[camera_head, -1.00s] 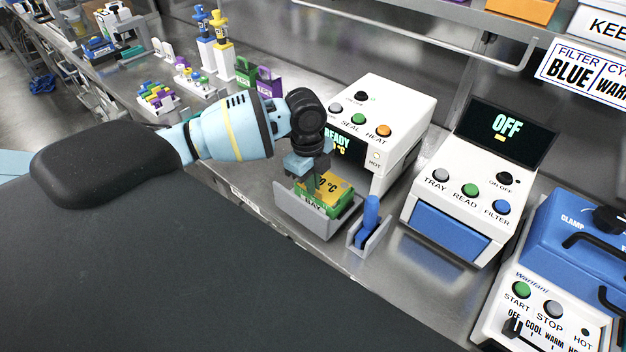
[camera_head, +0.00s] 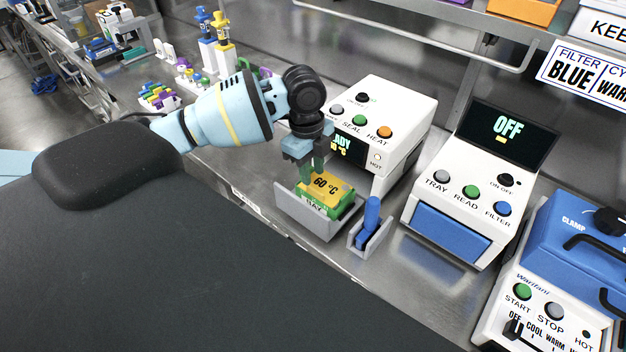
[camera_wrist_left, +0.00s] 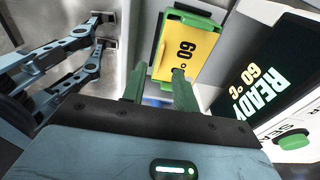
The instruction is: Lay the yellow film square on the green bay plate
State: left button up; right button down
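The yellow film square (camera_head: 331,185), marked 60 °C, lies on the green bay plate (camera_head: 323,208) inside a grey open bay. In the left wrist view the film (camera_wrist_left: 187,50) lies flat, with the green plate (camera_wrist_left: 204,17) showing around its edge. My left gripper (camera_head: 319,174) is just above the film, near its far left part. In the left wrist view its green fingers (camera_wrist_left: 158,82) are apart with nothing between them. They overlap the film's near end in that view.
The white sealer (camera_head: 385,110) stands just behind the bay, its screen (camera_wrist_left: 262,70) showing READY 60 °C. A blue-handled tool in a grey holder (camera_head: 371,225) stands close to the right. A white reader (camera_head: 460,195) is farther right. Small racks (camera_head: 158,97) stand at the back left.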

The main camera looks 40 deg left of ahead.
pick_arm(q)
jog(key=shift+a+r, duration=0.15)
jog(key=shift+r, duration=1.3)
jog(key=shift+f, duration=0.1)
